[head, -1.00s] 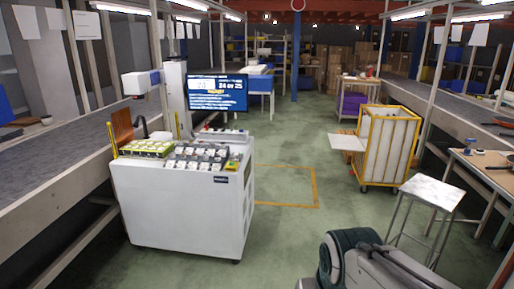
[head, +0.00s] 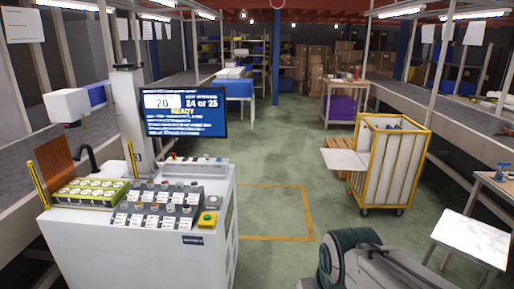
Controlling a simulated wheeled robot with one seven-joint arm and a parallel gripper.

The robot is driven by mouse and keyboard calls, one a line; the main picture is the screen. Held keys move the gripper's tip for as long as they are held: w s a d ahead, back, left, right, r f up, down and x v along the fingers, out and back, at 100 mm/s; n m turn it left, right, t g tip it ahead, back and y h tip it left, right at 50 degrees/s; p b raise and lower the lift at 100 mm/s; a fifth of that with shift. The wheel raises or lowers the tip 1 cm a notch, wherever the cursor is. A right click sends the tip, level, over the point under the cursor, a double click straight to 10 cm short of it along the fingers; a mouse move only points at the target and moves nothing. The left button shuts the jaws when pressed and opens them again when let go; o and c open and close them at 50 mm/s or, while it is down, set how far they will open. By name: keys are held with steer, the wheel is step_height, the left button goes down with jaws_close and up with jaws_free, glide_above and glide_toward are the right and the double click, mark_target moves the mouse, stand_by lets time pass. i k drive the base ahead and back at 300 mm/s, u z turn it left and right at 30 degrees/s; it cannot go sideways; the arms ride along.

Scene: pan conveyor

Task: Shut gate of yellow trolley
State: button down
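The yellow trolley (head: 401,173) stands on the green floor right of the middle in the head view. It has a yellow frame, pale side panels and small wheels. A white flap (head: 345,159), apparently its gate, sticks out to the left from the trolley, roughly level, so it looks open. The trolley's inside is mostly hidden behind its panels. Part of my own arm (head: 385,268) shows at the bottom right, well short of the trolley. My gripper is not seen.
A white machine cabinet (head: 130,245) with a screen (head: 183,112) fills the left. A white-topped stool (head: 474,238) stands front right. A yellow floor outline (head: 309,213) marks open floor in the middle. Conveyors run along both sides. A table (head: 345,85) stands behind the trolley.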

mark_target(341, 160)
steer(key=z, duration=0.1)
steer(key=i, duration=1.55)
steer(key=z, duration=0.35)
steer(key=i, duration=1.5)
steer(key=z, duration=0.25)
steer(key=i, duration=1.3)
steer(key=z, duration=0.15)
